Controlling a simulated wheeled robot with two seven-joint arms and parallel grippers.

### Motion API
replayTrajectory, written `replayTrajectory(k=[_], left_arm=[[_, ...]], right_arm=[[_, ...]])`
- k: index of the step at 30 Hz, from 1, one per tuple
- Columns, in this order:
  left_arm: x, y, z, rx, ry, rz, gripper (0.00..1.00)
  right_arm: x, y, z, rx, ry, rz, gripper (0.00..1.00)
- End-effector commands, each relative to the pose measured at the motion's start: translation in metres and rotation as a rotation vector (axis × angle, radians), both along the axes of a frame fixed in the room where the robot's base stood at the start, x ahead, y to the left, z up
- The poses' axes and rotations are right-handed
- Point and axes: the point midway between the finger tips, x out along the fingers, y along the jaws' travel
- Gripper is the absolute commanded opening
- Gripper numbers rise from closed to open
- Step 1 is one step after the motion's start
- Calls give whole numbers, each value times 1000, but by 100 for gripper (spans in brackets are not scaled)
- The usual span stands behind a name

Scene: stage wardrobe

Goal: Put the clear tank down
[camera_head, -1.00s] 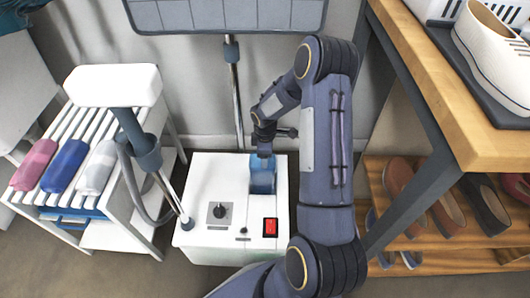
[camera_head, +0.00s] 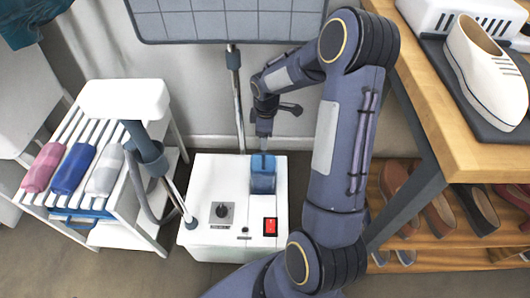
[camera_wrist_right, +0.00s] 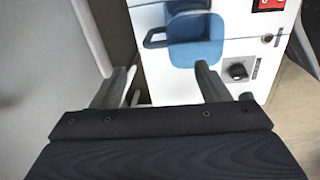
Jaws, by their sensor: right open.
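The clear tank (camera_head: 263,180), tinted blue, sits upright at the back right of the white steamer base (camera_head: 208,238). In the right wrist view the tank (camera_wrist_right: 196,52) shows its loop handle on the left. My right gripper (camera_head: 264,143) is just above the tank in the head view. In the wrist view its two fingers (camera_wrist_right: 165,82) are spread apart with nothing between them, and the tank lies beyond them. Whether a fingertip touches the tank is hard to tell. My left gripper is not in view.
The base has a black knob (camera_head: 222,210) and a red switch (camera_head: 270,227). A steamer pole (camera_head: 238,100) stands behind it. A white slatted rack (camera_head: 125,200) with rolled cloths is at left. A wooden shoe table (camera_head: 465,140) is at right.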

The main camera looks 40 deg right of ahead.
Motion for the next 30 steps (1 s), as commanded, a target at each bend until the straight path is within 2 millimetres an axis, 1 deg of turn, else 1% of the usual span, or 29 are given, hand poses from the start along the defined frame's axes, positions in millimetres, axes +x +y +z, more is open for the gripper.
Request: replayTrajectory(k=[1, 2, 3, 5, 6, 8, 9, 11, 12, 15, 18, 21, 25, 30], left_arm=[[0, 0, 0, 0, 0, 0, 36], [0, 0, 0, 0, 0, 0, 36], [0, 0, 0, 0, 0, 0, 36], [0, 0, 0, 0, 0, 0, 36], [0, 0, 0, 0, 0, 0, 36], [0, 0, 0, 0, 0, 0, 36], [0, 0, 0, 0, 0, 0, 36], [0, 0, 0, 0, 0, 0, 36], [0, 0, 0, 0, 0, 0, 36], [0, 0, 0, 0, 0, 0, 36], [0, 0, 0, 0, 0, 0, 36], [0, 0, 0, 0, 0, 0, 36], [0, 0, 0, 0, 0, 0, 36], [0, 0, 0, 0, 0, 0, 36]], right_arm=[[-5, 6, 21, 10, -28, -41, 69], [-10, 11, 34, 21, -44, -77, 69], [-19, 19, 53, 40, -67, -130, 69], [-35, 35, 81, 81, -105, -222, 69], [-49, 47, 99, 112, -129, -286, 69], [-71, 64, 122, 166, -163, -381, 69], [-87, 76, 135, 205, -181, -442, 69], [-110, 94, 151, 267, -209, -529, 69], [-126, 106, 159, 311, -220, -583, 69], [-162, 132, 170, 419, -241, -705, 69], [-190, 153, 173, 510, -247, -797, 69], [-208, 166, 172, 572, -242, -855, 69], [-218, 174, 171, 611, -237, -892, 69], [-219, 175, 170, 614, -235, -895, 69]])
